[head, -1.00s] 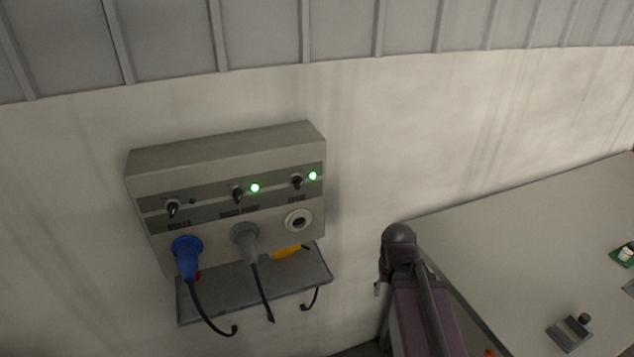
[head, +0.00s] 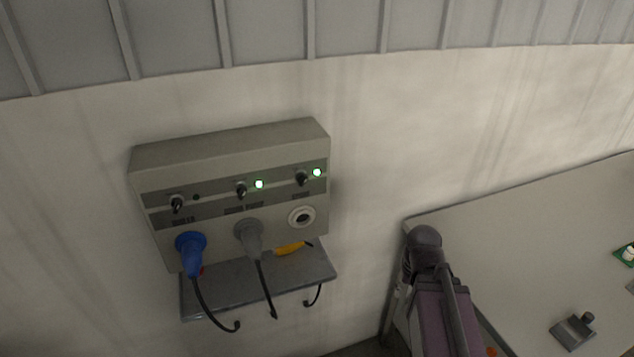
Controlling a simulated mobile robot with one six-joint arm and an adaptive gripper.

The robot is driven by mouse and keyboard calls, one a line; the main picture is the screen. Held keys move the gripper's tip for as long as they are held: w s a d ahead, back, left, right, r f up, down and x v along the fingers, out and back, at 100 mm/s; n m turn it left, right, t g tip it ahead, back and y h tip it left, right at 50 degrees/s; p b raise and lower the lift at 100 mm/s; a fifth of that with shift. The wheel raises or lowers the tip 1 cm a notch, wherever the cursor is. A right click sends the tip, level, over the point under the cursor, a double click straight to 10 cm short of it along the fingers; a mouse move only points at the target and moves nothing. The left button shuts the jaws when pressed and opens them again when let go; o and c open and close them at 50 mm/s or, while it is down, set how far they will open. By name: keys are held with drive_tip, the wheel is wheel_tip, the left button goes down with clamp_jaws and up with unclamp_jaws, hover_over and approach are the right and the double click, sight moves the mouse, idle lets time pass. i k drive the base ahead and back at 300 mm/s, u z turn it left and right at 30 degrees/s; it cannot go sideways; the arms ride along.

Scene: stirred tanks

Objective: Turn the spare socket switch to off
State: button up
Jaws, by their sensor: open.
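A grey socket box (head: 235,160) is fixed to the pale wall, with three toggle switches in a row. The middle switch (head: 241,190) also has a lit green lamp (head: 259,184). The left switch (head: 176,204) has a dark lamp beside it. The labels under the switches are too blurred to read. My gripper does not show; only part of my arm seems to stand right of the box.
A blue plug (head: 190,250) sits in the left socket and a grey plug (head: 249,238) in the middle one, with black cables hanging. A grey shelf (head: 225,285) below bears a yellow item (head: 290,248). A light bench (head: 520,250) is at right.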

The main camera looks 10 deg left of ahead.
sight(302, 177)
drive_tip(key=z, duration=0.05)
drive_tip(key=k, duration=2.2)
drive_tip(key=u, duration=0.75)
drive_tip(key=i, duration=1)
drive_tip(key=u, duration=0.1)
